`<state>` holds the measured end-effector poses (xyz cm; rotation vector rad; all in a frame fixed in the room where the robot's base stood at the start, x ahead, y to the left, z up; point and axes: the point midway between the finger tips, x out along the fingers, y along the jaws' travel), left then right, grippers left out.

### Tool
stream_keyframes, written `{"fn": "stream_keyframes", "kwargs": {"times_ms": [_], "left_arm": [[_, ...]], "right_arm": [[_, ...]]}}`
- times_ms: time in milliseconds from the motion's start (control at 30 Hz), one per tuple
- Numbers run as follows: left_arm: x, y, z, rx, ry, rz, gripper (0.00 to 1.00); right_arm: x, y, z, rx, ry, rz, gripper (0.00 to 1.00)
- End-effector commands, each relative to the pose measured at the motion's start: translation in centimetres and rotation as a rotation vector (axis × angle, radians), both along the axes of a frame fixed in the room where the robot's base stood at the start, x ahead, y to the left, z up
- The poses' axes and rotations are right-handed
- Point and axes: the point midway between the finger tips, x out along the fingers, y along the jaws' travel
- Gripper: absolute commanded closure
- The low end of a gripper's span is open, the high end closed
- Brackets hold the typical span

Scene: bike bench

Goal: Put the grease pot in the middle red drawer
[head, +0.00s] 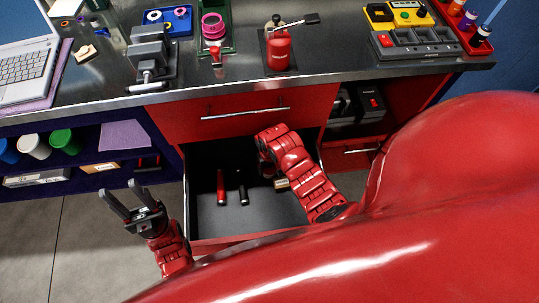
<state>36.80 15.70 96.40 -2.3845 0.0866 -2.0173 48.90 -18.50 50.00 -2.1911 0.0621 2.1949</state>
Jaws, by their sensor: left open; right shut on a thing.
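The middle red drawer (215,226) is pulled out below the bench's upper red drawer front. Its dark floor shows a red-handled tool (221,187), a black-handled tool (242,188) and a small tan box (282,184). My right arm reaches over the drawer. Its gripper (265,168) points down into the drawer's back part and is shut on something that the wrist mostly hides. I cannot make out a grease pot for certain. My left gripper (128,206) is open and empty, left of the drawer and apart from it.
The bench top (215,88) carries a laptop (28,72), a vise (150,55), a red pump can (279,45) and a grey-and-yellow organizer (415,40). An open shelf (80,165) with bottles is left of the drawer. My red body covers the lower right.

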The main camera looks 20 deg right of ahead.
Motion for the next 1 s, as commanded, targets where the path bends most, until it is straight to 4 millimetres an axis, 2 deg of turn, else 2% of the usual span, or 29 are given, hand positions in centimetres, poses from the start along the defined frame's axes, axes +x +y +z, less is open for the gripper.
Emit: {"fn": "stream_keyframes", "kwargs": {"times_ms": [200,500,533,667,1000], "left_arm": [[0.0,0.0,0.2,0.0,0.0,0.0,0.5],[0.0,0.0,0.0,0.0,0.0,0.0,0.5],[0.0,0.0,0.0,0.0,0.0,0.0,0.5],[0.0,0.0,0.1,0.0,0.0,0.0,0.5],[0.0,0.0,0.2,0.0,0.0,0.0,0.5]], "right_arm": [[-0.1,0.0,-2.0,-0.001,0.001,0.0,1.0],[0.0,0.0,-2.2,0.0,-0.002,0.0,1.0],[0.0,0.0,-2.3,0.0,-0.002,0.0,0.23],[0.0,0.0,-2.2,0.0,-0.002,0.001,0.0],[0.0,0.0,-1.7,0.0,-0.002,0.0,0.0]]}}
